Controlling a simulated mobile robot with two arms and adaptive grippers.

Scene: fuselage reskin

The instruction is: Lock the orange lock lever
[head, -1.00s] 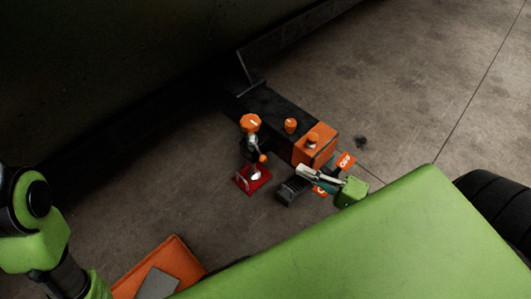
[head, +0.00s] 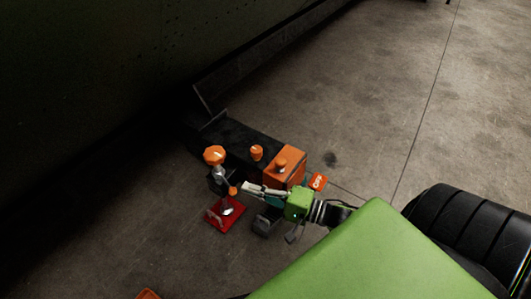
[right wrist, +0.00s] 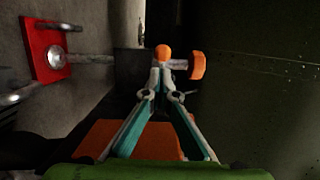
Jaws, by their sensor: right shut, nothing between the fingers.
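The orange lock lever shows as a small orange ball end (head: 233,190) on a short metal arm, beside a dark post topped by an orange faceted knob (head: 214,155). In the right wrist view the orange ball (right wrist: 163,51) sits just beyond my fingertips, and the orange knob (right wrist: 197,66) is to its right on a metal shaft. My right gripper (head: 246,188) is shut and empty, its tips close to the ball; I cannot tell whether they touch. The fingers converge in the right wrist view (right wrist: 160,75). My left gripper is out of view.
A red plate (head: 213,216) with a metal boss lies by the post. Behind the gripper, a dark beam carries an orange knob (head: 256,152) and an orange block (head: 288,164). An orange OFF tag (head: 317,180) is at right. A dark wall rises behind; open floor lies right.

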